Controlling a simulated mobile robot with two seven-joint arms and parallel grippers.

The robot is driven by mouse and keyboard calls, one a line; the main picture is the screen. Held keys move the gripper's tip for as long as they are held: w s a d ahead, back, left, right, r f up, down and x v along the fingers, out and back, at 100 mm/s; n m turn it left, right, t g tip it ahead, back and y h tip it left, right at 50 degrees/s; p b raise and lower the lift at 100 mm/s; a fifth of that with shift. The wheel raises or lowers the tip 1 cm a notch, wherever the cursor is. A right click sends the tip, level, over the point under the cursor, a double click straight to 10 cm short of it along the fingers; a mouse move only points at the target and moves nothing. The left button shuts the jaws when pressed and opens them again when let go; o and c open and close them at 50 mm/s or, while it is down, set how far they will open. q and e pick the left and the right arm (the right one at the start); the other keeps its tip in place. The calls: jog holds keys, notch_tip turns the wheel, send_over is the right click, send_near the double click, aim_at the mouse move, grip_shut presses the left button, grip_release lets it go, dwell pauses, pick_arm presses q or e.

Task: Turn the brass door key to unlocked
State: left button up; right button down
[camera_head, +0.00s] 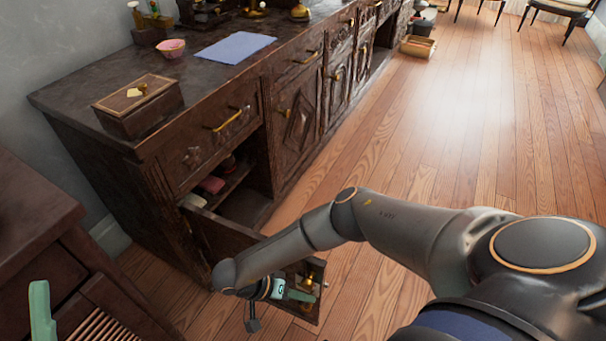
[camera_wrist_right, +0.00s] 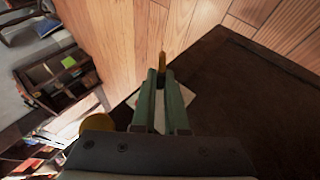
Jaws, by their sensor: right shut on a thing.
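The brass door key (camera_wrist_right: 162,60) shows as a small gold piece at the tips of my right gripper (camera_wrist_right: 163,75) in the right wrist view. The green fingers are closed on it, and they hide most of it, so its turn angle is unclear. In the head view my right gripper (camera_head: 300,295) is at the outer end of the open dark cabinet door (camera_head: 222,236), beside small brass parts (camera_head: 309,280). The door's dark panel (camera_wrist_right: 250,100) fills the right of the wrist view. A green finger of my left gripper (camera_head: 41,315) shows at the lower left; its opening cannot be judged.
The long dark sideboard (camera_head: 150,165) has an open compartment holding small items. On top are a wooden box (camera_head: 137,107), a blue cloth (camera_head: 236,47) and a pink bowl (camera_head: 171,48). A round gold knob (camera_wrist_right: 92,127) is left of the fingers.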

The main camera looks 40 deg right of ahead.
jog(key=shift+w+a+f+g+h+b, duration=0.15)
jog(key=shift+f+g+h+b, duration=0.15)
jog(key=shift+f+g+b, duration=0.25)
jog(key=shift+r, duration=0.35)
pick_arm(q)
jog(key=shift+d+f, duration=0.15)
jog(key=shift+f, duration=0.95)
pick_arm(e)
jog(key=shift+n+g+h, duration=0.3)
jog(key=shift+g+h, duration=0.3)
jog(key=shift+g, duration=0.15)
jog(key=c, duration=0.9)
grip_release()
jog(key=shift+g, duration=0.3)
jog(key=shift+c, duration=0.2)
pick_arm(q)
jog(key=shift+w+r, duration=0.1)
